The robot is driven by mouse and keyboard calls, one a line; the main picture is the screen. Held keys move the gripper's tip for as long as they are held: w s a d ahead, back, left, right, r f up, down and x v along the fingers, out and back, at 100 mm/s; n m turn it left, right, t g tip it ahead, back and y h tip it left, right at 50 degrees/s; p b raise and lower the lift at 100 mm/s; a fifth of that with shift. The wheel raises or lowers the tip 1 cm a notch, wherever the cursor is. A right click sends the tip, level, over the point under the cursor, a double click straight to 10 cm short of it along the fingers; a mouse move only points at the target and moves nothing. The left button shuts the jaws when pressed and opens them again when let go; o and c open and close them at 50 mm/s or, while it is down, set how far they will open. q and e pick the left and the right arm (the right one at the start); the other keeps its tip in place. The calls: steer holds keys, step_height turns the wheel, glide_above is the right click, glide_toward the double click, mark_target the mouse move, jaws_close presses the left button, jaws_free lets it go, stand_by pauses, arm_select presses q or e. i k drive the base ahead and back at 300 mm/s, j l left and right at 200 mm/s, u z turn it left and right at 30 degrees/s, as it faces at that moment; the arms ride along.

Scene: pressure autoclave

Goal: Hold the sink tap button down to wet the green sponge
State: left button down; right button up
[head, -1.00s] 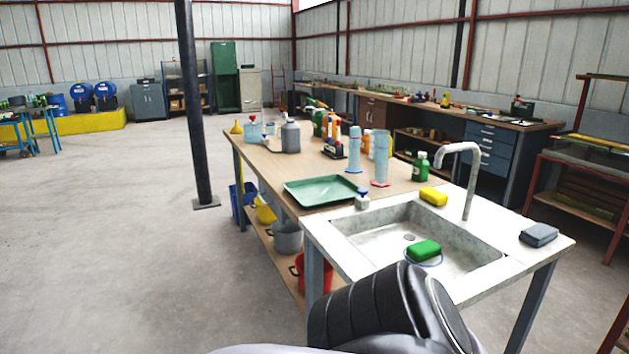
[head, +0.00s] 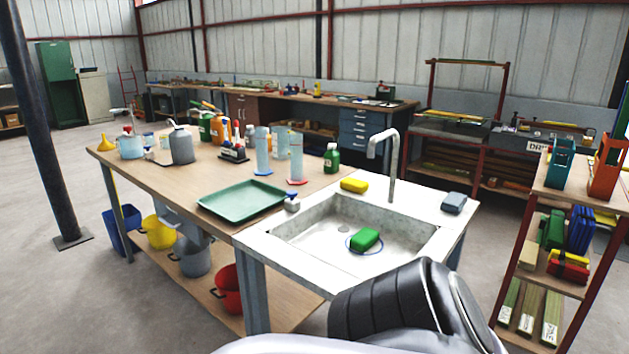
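The green sponge (head: 365,239) lies in the basin of the pale stone sink (head: 285,252), on a thin blue ring near the front right of the basin floor. A grey curved tap (head: 393,165) rises from the sink's back rim, its spout over the basin. A small grey piece with a blue top (head: 292,202) stands at the sink's left corner; I cannot tell whether it is the tap button. No water stream shows. Neither of my grippers is in view; only a black and grey part of my own body shows at the bottom, in front of the sink.
A yellow block (head: 353,185) and a grey-blue block (head: 454,202) lie on the sink's rim. A green tray (head: 243,201) and several bottles stand on the wooden bench (head: 185,185) to the left. A red-framed rack (head: 553,262) stands at the right, with open floor between it and the sink.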

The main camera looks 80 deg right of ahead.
mark_target(292, 194)
steer(key=i+l+z, duration=0.1)
steer(key=i+z, duration=0.25)
steer(key=i, duration=0.15)
steer(key=i+j+z, duration=0.1)
steer(key=i+z, duration=0.25)
steer(key=i, duration=0.15)
steer(key=i+z, duration=0.1)
steer(key=i, duration=0.75)
steer(key=z, duration=3.65)
